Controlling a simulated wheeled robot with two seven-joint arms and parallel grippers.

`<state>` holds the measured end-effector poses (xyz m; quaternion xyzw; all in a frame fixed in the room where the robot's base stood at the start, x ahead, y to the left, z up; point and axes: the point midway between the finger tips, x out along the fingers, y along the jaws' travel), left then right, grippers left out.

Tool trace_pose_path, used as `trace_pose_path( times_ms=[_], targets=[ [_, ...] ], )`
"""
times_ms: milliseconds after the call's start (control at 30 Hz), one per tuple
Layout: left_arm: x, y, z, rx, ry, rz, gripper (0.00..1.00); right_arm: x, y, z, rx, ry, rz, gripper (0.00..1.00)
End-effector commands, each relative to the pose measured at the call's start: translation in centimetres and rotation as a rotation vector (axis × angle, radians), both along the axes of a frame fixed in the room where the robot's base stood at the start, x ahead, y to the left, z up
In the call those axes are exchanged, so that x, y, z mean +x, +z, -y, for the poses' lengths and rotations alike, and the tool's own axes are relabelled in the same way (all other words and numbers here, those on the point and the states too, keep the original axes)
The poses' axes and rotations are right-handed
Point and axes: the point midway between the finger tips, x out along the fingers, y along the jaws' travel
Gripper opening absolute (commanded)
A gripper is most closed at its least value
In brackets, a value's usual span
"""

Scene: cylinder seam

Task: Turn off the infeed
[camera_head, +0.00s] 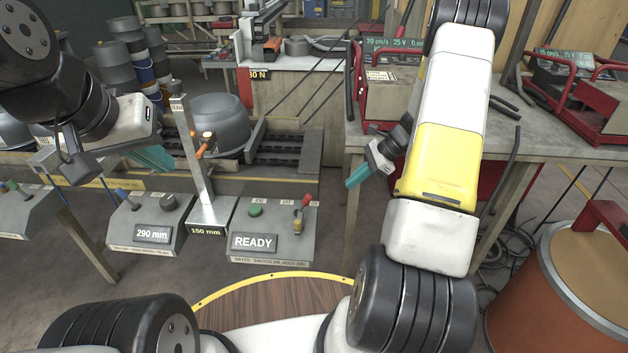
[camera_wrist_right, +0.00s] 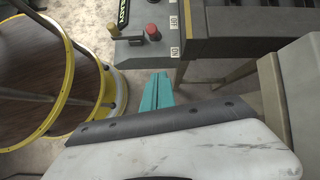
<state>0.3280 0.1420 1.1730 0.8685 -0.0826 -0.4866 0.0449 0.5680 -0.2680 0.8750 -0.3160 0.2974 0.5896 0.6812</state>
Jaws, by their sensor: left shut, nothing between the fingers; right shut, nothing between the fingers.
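A grey control box (camera_head: 270,246) with a READY display stands at the front centre. It has a green button (camera_head: 255,211) and, on its right part, a control with a red knob (camera_head: 306,200) and a yellow piece (camera_head: 298,224). The box's small front label is unreadable. My right gripper (camera_head: 356,178) is shut and empty, right of the box and apart from it; its teal fingers (camera_wrist_right: 159,86) also show in the wrist view. My left gripper (camera_head: 158,158) is shut and empty, above the 290 mm box.
A metal drum (camera_head: 220,122) lies behind. A workbench (camera_head: 440,137) is right.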

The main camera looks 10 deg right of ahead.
Motion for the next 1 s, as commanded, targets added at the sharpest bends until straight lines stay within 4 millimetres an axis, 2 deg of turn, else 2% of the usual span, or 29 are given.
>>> trace_pose_path(
  times_ms=[267, 433, 867, 1000],
  targets=[
    [0.0, 0.0, 0.0, 0.0, 0.0, 0.0, 0.0, 0.0, 0.0, -0.1, 0.0, 0.002, 0.001, 0.0],
    [0.0, 0.0, 0.0, 0.0, 0.0, 0.0, 0.0, 0.1, -1.1, -1.0, 0.001, 0.006, -0.001, 0.0],
    [0.0, 0.0, 0.0, 0.0, 0.0, 0.0, 0.0, 1.2, -7.9, -6.4, 0.001, 0.005, -0.001, 0.0],
    [0.0, 0.0, 0.0, 0.0, 0.0, 0.0, 0.0, 1.4, -6.7, -8.4, -0.002, 0.007, 0.004, 0.0]
  ],
)
